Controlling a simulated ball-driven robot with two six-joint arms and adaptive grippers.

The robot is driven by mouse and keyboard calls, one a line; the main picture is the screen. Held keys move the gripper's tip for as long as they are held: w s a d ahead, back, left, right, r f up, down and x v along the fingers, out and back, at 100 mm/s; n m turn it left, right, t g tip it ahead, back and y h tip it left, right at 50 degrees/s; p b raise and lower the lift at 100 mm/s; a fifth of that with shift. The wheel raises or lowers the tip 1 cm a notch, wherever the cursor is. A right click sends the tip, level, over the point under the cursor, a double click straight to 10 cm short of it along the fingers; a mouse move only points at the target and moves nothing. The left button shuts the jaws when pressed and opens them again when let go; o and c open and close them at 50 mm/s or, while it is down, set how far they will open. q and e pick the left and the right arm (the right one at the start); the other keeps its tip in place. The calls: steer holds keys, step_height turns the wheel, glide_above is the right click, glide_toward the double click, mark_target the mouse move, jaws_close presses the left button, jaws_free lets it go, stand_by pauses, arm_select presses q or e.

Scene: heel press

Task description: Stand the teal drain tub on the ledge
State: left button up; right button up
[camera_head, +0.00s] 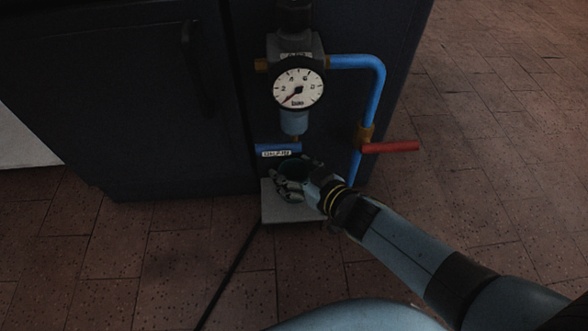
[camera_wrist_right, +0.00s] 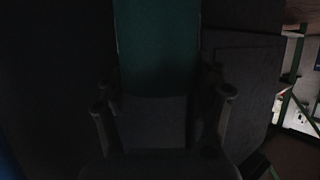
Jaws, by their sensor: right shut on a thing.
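The teal drain tub (camera_wrist_right: 158,45) fills the upper middle of the dark right wrist view, between the two fingers. In the head view only a dark part of the tub (camera_head: 292,167) shows within my right gripper (camera_head: 291,184). My right gripper is shut on the tub; its fingers also show in the wrist view (camera_wrist_right: 165,105). The tub is over the grey ledge (camera_head: 280,214), below the gauge assembly. I cannot tell whether the tub touches the ledge. My left gripper is out of view.
A pressure gauge (camera_head: 298,88) hangs above, with a blue labelled lever (camera_head: 279,148) just over the tub. A blue pipe (camera_head: 376,85) with a red handle (camera_head: 390,147) runs at the right. The dark cabinet (camera_head: 120,90) stands behind; the tiled floor (camera_head: 480,190) is open at right.

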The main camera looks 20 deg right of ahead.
steer(key=shift+f, duration=0.35)
steer(key=o, duration=1)
steer(key=shift+o, duration=1)
